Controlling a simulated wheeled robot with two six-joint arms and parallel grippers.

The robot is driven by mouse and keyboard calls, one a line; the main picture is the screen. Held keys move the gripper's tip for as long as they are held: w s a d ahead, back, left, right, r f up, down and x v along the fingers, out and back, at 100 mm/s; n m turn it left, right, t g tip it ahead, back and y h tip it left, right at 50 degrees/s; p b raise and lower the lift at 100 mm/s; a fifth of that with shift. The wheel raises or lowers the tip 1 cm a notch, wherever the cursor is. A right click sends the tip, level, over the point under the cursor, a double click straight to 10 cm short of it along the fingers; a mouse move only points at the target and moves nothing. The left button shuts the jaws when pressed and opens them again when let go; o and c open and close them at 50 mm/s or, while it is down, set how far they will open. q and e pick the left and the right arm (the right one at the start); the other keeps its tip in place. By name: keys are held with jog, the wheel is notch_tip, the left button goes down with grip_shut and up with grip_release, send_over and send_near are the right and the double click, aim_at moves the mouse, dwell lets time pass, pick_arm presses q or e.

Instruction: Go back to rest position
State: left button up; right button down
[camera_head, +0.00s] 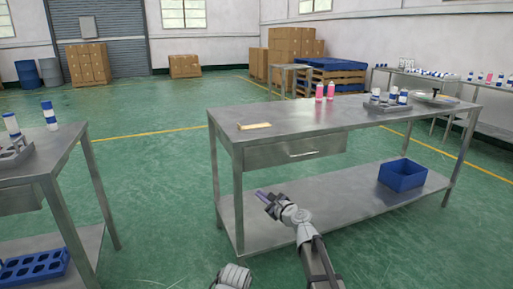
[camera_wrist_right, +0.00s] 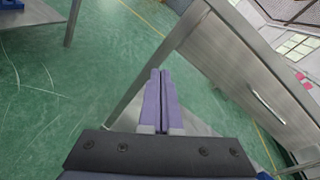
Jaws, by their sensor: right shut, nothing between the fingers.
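My right gripper (camera_head: 264,196) is in front of the steel workbench (camera_head: 300,127), lower than its top and close to its left front leg. In the right wrist view the two purple fingers (camera_wrist_right: 160,75) are together with nothing between them. They point past the bench leg (camera_wrist_right: 165,50) over the green floor. Part of another grey arm link of mine shows at the bottom of the head view. My left gripper is not seen.
A second table (camera_head: 40,165) stands at the left, with bottles on it. The workbench holds pink bottles (camera_head: 325,92), a tray of cans (camera_head: 388,104) and a small wooden piece (camera_head: 254,126). A blue bin (camera_head: 402,175) sits on its lower shelf. Open floor lies between the tables.

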jog(key=s+f+n+g, duration=0.5)
jog(key=s+f+n, duration=0.2)
jog(key=s+n, duration=0.3)
jog(key=s+d+f+n+g+h, duration=0.3)
jog(key=s+d+f+n, duration=0.15)
jog(key=s, duration=0.25)
jog(key=s+d+f+n+g+h, duration=0.25)
jog(key=s+d+n, duration=0.2)
jog(key=s, duration=0.35)
jog(key=s+d+f+n+g+h, duration=0.3)
jog(key=s+d+f+n, duration=0.15)
jog(key=s, duration=0.25)
jog(key=s+a+n+h, duration=0.1)
jog(key=s+a+n, duration=0.4)
jog(key=a, duration=0.6)
notch_tip(320, 180, up, 32)
jog(key=s+p, duration=0.1)
jog(key=p, duration=3.1)
jog(key=shift+a+m+g, duration=0.2)
jog(key=shift+m+g, duration=0.15)
jog(key=shift+m, duration=0.1)
jog(key=shift+f, duration=0.15)
